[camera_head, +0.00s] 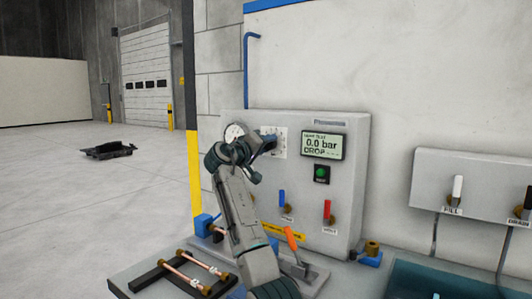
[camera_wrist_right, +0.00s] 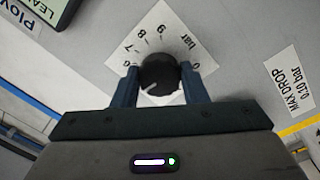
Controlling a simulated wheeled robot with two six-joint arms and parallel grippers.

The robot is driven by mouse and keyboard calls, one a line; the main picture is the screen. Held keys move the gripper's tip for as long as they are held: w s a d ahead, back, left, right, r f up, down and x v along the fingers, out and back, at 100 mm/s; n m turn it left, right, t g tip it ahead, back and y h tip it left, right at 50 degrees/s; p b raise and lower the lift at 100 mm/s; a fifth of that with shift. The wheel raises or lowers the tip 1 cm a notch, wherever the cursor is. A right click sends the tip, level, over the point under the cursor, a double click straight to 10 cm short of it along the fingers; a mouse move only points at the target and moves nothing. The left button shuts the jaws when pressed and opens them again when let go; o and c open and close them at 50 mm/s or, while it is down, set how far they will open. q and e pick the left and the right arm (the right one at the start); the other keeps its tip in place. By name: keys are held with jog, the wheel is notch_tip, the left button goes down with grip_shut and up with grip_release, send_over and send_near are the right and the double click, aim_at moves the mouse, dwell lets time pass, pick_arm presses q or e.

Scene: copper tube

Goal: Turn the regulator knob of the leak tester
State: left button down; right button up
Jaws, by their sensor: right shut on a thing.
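The leak tester (camera_head: 345,200) is a grey box panel on the wall in the head view. Its screen (camera_head: 322,145) reads 0.0 bar and DROP. The regulator knob (camera_wrist_right: 158,72) is round and black, on a white dial plate (camera_wrist_right: 124,53) marked in bar. A light pointer line on the knob points to the lower left in the wrist view. My right gripper (camera_wrist_right: 160,82) has a finger on either side of the knob and is shut on it. In the head view my right gripper (camera_head: 268,143) covers the knob. My left gripper is out of view.
A green button (camera_head: 321,174), a blue-handled valve (camera_head: 282,200) and a red-handled valve (camera_head: 327,212) are on the panel. A rack with copper tubes (camera_head: 188,270) lies below left. A FILL and DRAIN box (camera_head: 480,180) is at right. Open floor (camera_head: 100,200) lies left.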

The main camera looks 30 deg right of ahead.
jog(key=m, duration=0.1)
jog(key=m+b, duration=0.1)
jog(key=m, duration=0.1)
jog(key=m+b, duration=0.1)
jog(key=m, duration=0.1)
jog(key=shift+f, duration=0.3)
pick_arm(q)
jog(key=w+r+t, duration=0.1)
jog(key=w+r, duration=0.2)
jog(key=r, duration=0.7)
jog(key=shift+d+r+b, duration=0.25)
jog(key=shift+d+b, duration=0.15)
jog(key=shift+b, duration=0.05)
pick_arm(e)
jog(key=shift+a+m, duration=0.1)
jog(key=shift+m, duration=1.6)
jog(key=o, duration=1)
jog(key=shift+r, duration=0.15)
jog(key=shift+c, duration=0.2)
jog(key=shift+r, duration=0.1)
